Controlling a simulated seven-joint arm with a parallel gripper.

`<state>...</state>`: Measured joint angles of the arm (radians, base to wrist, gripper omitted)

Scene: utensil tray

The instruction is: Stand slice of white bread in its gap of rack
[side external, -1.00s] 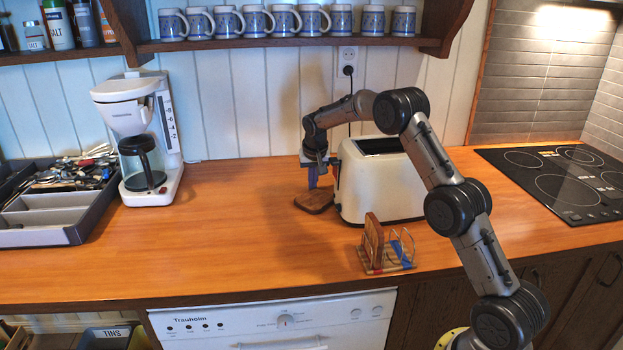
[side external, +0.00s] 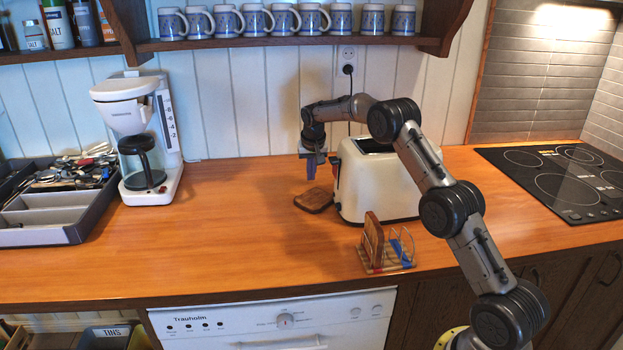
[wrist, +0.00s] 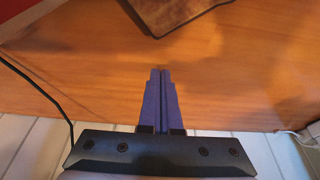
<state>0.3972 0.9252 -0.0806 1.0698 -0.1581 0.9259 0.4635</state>
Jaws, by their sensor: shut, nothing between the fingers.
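A flat brown bread slice (side external: 313,200) with a darker edge lies on the counter, left of the toaster; I cannot tell from its colour whether it is the white bread. Part of it shows at the top of the wrist view (wrist: 175,12). My gripper (side external: 311,177) is above and behind the slice, clear of it. In the wrist view its blue fingers (wrist: 160,72) are together and empty. The rack (side external: 402,266) stands near the counter's front edge, with wire loops and red and blue marks. Another brown slice (side external: 373,242) stands upright in its left part.
A cream toaster (side external: 365,185) stands just right of the flat slice and behind the rack. A coffee maker (side external: 135,140) and a utensil tray (side external: 75,232) are on the left. The middle of the counter is clear. A hob (side external: 560,180) is at the right.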

